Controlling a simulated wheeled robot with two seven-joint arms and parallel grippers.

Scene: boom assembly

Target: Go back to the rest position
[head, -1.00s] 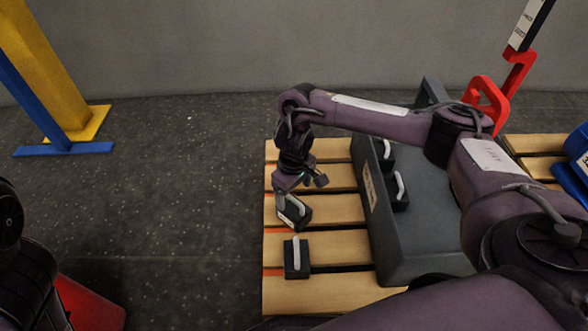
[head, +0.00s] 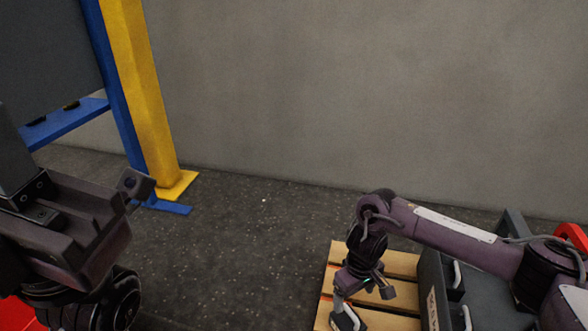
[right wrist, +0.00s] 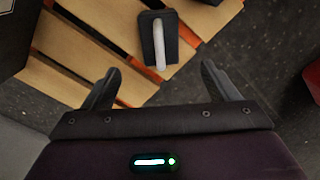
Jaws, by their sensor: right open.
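My right gripper (head: 345,300) hangs over the wooden pallet, low in the head view. In the right wrist view its two fingers (right wrist: 158,72) are spread, with nothing held. A dark block with a pale handle (right wrist: 155,40) lies on the slats beyond the fingertips. A dark block with a pale handle (head: 346,320) also shows just under the gripper in the head view, cut by the bottom edge. My left gripper (head: 65,215) is large and partly cut off at the left edge; its fingers are not clear.
A yellow post (head: 140,95) and blue frame (head: 68,122) stand at the left. A red thing (head: 572,236) is at the right edge. The dark floor (head: 245,235) between is clear.

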